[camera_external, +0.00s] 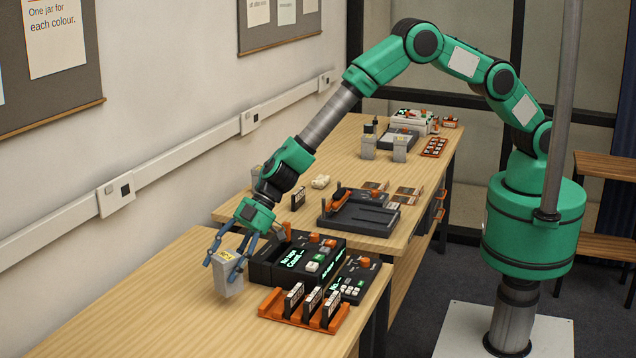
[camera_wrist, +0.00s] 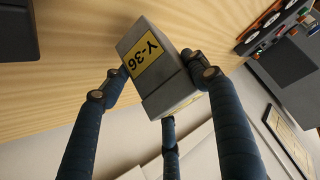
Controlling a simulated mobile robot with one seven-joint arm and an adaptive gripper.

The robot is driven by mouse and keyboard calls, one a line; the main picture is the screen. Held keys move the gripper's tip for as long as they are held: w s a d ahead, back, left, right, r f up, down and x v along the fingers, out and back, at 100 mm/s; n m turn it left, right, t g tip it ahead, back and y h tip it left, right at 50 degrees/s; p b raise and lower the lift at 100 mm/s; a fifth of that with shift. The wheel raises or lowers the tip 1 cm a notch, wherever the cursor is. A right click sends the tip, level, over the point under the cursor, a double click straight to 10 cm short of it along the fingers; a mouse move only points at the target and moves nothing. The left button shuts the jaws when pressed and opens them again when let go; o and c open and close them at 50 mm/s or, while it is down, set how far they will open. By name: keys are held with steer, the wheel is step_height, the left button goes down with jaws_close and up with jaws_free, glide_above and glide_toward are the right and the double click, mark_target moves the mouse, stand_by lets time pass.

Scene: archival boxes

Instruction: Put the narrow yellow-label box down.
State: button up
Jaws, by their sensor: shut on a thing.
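The narrow grey box (camera_external: 228,282) with a yellow label is in my gripper (camera_external: 225,264), over the left side of the near table (camera_external: 150,300). In the wrist view the box (camera_wrist: 172,98) shows its yellow label, which reads Y-36. My blue fingers (camera_wrist: 165,85) are shut on it from its sides, with a third finger behind. The box looks close to upright in the outside view. Its lower end is at or just above the table top; I cannot tell whether it touches.
Right of the box stand a black console (camera_external: 300,262) with a lit display and an orange rack (camera_external: 285,316) holding several cartridges. The wooden top left of and in front of the box is clear. Grey boxes (camera_external: 400,150) stand on the far table. The wall is behind.

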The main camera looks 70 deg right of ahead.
mark_target(218, 291)
stand_by(0.3)
steer(key=shift+f+b, duration=0.85)
steer(key=shift+f, duration=1)
steer(key=o, duration=1.4)
steer(key=shift+f, duration=0.15)
steer(key=shift+c, duration=0.2)
steer(key=shift+s+d+r, duration=0.15)
steer(key=shift+d+r, duration=0.2)
steer(key=shift+r, duration=0.15)
steer(key=p+v, duration=0.2)
steer(key=v, duration=0.9)
steer(key=shift+p, duration=0.35)
